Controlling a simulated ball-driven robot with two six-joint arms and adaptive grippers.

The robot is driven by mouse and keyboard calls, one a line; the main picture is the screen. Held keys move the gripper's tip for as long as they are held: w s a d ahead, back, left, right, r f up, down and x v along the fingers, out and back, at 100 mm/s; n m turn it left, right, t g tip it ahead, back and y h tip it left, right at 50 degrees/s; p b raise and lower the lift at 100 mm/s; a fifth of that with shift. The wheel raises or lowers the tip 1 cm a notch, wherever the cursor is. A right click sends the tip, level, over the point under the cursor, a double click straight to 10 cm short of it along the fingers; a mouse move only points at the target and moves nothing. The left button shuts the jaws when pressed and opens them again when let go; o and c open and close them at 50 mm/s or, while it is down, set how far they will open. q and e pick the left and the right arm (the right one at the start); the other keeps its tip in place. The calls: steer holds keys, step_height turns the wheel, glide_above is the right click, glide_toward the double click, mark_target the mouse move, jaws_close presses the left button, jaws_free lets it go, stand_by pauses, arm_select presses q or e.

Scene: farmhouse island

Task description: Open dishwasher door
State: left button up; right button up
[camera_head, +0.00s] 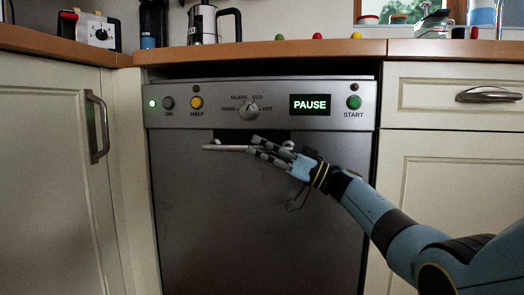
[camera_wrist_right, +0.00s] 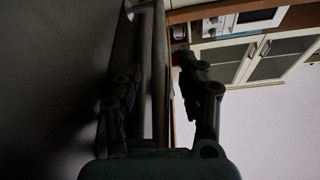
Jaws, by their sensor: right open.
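The dishwasher (camera_head: 250,220) stands straight ahead with its grey door upright in line with the cabinets. Its handle (camera_head: 222,148) is a pale horizontal bar below the control panel (camera_head: 215,112), whose display reads PAUSE. My right gripper (camera_head: 256,147) is at the right part of the handle, coming in from the right. In the right wrist view my right gripper (camera_wrist_right: 160,80) is open, with the handle bar (camera_wrist_right: 158,75) running between its two fingers. I cannot tell whether a finger touches the bar. My left gripper is not in view.
A wooden counter (camera_head: 300,50) runs above the dishwasher with a moka pot (camera_head: 203,25) and a toaster (camera_head: 90,30) on it. A cabinet with a vertical handle (camera_head: 98,127) stands close at the left. A drawer handle (camera_head: 488,95) sticks out at the right.

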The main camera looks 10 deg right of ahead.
steer(key=shift+c, duration=0.3)
jaws_close()
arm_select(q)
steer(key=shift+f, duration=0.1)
arm_select(e)
steer(key=shift+s, duration=0.15)
